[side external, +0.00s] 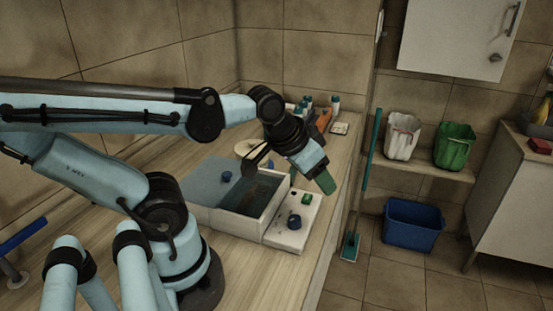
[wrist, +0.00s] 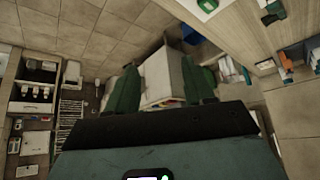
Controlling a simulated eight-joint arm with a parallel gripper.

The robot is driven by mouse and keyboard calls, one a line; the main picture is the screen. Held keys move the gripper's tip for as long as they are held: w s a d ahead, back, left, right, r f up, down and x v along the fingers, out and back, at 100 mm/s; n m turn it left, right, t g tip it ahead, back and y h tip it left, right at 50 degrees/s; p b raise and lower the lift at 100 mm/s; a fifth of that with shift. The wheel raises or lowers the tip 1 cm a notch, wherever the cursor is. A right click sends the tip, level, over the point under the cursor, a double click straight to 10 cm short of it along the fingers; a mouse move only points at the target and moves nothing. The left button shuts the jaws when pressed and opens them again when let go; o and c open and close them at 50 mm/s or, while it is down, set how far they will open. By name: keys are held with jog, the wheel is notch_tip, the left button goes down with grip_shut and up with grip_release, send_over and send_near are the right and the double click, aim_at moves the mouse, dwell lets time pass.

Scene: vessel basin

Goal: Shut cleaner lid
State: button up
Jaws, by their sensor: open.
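The cleaner (side external: 240,226) is a white box basin on the wooden counter, with dark liquid or a dark interior showing at its right part. Its lid (side external: 208,172) is a translucent blue-grey panel with a small blue knob (side external: 227,176), lying over or beside the left part; the right part is uncovered. Exactly how the lid rests I cannot tell. My gripper (side external: 312,165) is above the right rear of the cleaner, apart from the lid. In the wrist view its two green fingers (wrist: 163,85) are spread with nothing held between them. The lid is not clear in the wrist view.
A control panel (side external: 276,239) with a blue knob and a green button adjoins the cleaner's right side. Small bottles (side external: 306,106) and an orange item (side external: 324,120) stand at the counter's back. A pale round dish (side external: 244,146) sits behind the cleaner. The counter edge drops to floor at right.

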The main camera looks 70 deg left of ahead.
jog(key=s+a+r+n+g+y, duration=0.1)
jog(key=s+a+n+g, duration=0.15)
jog(key=a, duration=0.35)
jog(key=s+a+r+n+g, duration=0.2)
jog(key=s+a+n, duration=0.15)
jog(key=a, duration=0.25)
jog(key=n+g+h, duration=0.1)
jog(key=n+g, duration=0.1)
jog(key=n, duration=0.3)
send_near(227, 174)
jog(key=shift+a+f, duration=0.15)
jog(key=shift+f, duration=2)
jog(key=shift+a+f, duration=0.1)
jog(key=shift+f, duration=2.1)
jog(key=shift+c, duration=0.3)
grip_shut()
